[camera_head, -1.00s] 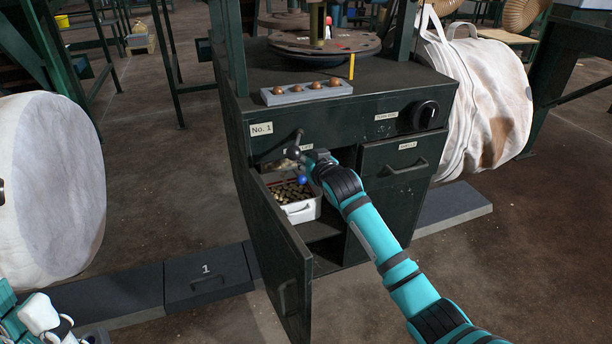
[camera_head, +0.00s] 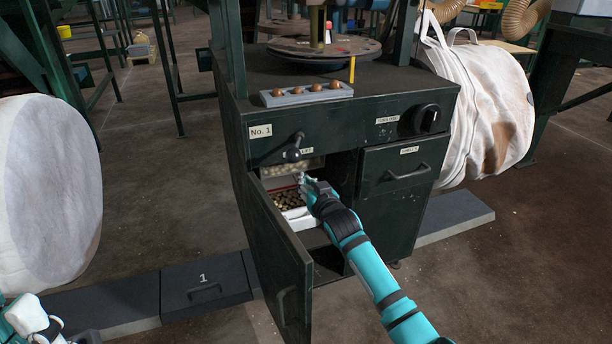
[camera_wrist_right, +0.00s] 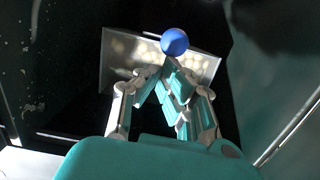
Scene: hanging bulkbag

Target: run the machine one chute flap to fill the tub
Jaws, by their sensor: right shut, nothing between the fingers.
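The machine's dark green cabinet, labelled No. 1 (camera_head: 261,131), has its door (camera_head: 283,262) swung open. Inside stands the white tub (camera_head: 304,221) with many small brown pieces in it; my right arm hides part of it. Above the tub is the chute (camera_head: 290,169), pale pieces showing in it. My right gripper (camera_head: 303,181) is at the compartment opening, just below the chute. In the right wrist view the chute plate (camera_wrist_right: 200,62) lies beyond my shut, empty right fingers (camera_wrist_right: 170,75), and a blue ball knob (camera_wrist_right: 174,42) is at their tips; contact is unclear. Part of my left gripper (camera_head: 30,318) shows lower left, its fingertips unclear.
A black-knobbed lever (camera_head: 294,154) sticks out above the opening. A white bag (camera_head: 45,195) hangs at left, another (camera_head: 485,100) at right.

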